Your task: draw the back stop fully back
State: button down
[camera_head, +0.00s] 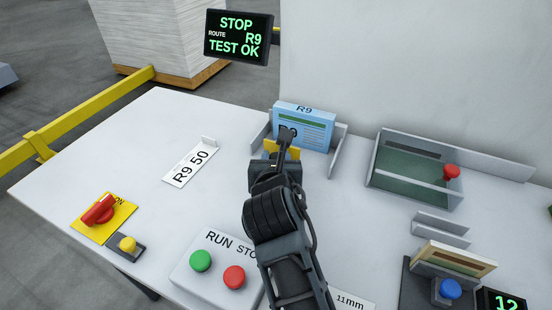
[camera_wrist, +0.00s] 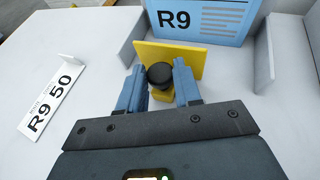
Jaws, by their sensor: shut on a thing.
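The back stop is a yellow upright plate (camera_wrist: 193,60) with a black round knob (camera_wrist: 160,74) on its near side. It also shows in the head view as a small patch of yellow (camera_head: 293,154), mostly hidden by my arm. My gripper (camera_wrist: 159,80) is shut on the knob, with one blue finger on each side of it. The plate stands just in front of a light blue R9 bundle (camera_head: 308,122). In the wrist view I cannot tell whether the plate touches the bundle.
Grey guide walls flank the bundle, one at left (camera_wrist: 125,35) and one at right (camera_wrist: 264,55). An R9 50 label (camera_head: 191,163) lies left. A green-floored tray (camera_head: 408,170) stands right. A RUN/STOP box (camera_head: 215,255) and a red switch (camera_head: 99,212) are near the front.

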jog(key=shift+s, duration=0.1)
jog(key=s+p, duration=0.1)
jog(key=s+a+p, duration=0.1)
jog(key=shift+s+r, duration=0.15)
jog(key=shift+s, duration=0.15)
jog(key=shift+s+a+f, duration=0.1)
jog(key=shift+s+f, duration=0.1)
jog(key=c, duration=1.1)
grip_release()
jog(key=shift+s, duration=0.1)
jog(key=shift+a+v, duration=0.2)
jog(key=shift+v, duration=3.7)
jog(key=shift+d, duration=0.15)
